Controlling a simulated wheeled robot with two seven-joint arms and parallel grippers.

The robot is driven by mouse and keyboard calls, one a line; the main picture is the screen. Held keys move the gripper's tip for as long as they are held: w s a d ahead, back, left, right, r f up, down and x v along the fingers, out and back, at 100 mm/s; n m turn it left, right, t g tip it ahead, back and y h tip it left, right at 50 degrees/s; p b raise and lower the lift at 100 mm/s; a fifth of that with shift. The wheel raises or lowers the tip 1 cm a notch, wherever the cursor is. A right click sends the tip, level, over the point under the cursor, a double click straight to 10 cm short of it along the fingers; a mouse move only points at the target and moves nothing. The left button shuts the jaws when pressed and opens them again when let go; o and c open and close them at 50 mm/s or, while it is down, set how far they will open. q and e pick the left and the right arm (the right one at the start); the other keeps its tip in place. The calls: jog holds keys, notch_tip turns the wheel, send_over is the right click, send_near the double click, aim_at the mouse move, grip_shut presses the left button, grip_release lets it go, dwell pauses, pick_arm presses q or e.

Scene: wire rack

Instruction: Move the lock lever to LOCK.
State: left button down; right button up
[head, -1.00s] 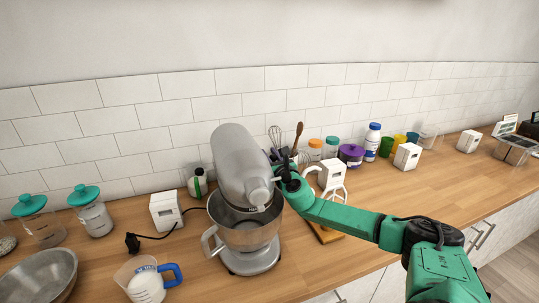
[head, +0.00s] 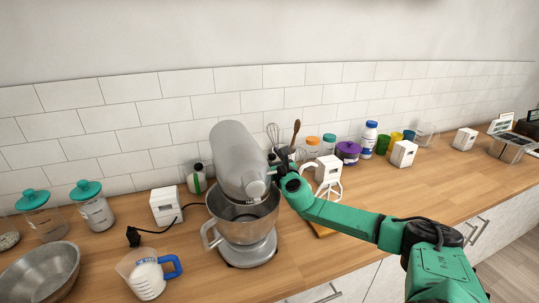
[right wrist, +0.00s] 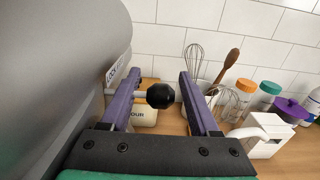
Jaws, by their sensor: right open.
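The grey stand mixer (head: 236,160) stands on the counter with its steel bowl (head: 245,228) below the head. In the right wrist view the lock lever (right wrist: 160,95) is a short metal rod with a round black knob, standing out from the mixer's side. A LOCK label (right wrist: 115,72) is on the mixer beside it. My right gripper (right wrist: 160,77) is open, its two purple fingers either side of the knob. In the head view the right fingers are largely hidden at the mixer's side. My left gripper is not in view.
The counter front right is clear.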

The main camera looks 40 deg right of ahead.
jog(key=shift+s+a, duration=0.1)
jog(key=shift+s, duration=0.4)
pick_arm(q)
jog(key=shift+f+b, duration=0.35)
jog(key=shift+b, duration=0.05)
pick_arm(e)
jog(key=v, duration=1.3)
jog(key=shift+s+a, duration=0.25)
jog(key=shift+s, duration=0.05)
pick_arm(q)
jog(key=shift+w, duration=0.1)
